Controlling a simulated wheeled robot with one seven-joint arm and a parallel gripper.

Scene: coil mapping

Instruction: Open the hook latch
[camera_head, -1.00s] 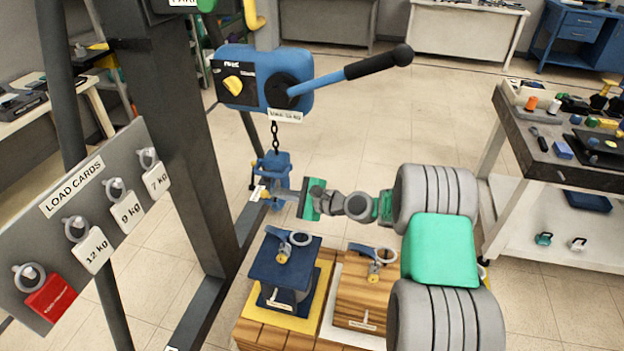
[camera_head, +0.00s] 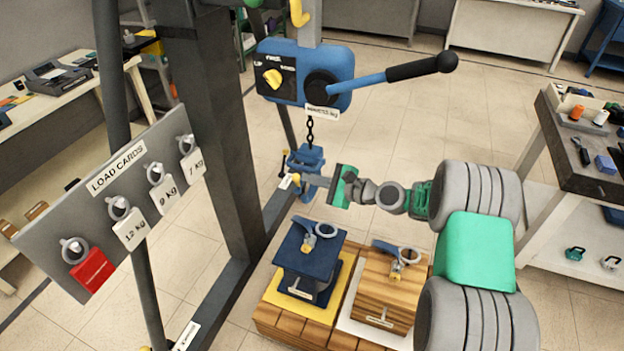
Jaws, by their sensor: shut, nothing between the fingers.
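A blue hook block (camera_head: 306,160) hangs on a short dark chain below the blue hoist. A small yellow piece (camera_head: 296,178) and a pale tag (camera_head: 286,182) show at its lower left; I cannot tell whether the latch is open or shut. My gripper (camera_head: 314,184), with a green and grey body, reaches in from the right at the lower part of the hook block. Its fingers are shut with nothing between them. They overlap the hook block in the picture, and I cannot tell whether they touch it. The hook's opening is too small and partly hidden to make out.
The blue hoist (camera_head: 300,75) has a long black-handled lever (camera_head: 420,68) reaching right. A dark blue weight (camera_head: 310,262) and a wooden weight (camera_head: 385,295), both with ring tops, stand below. A load-card board (camera_head: 100,215) and a dark post (camera_head: 215,130) are at left.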

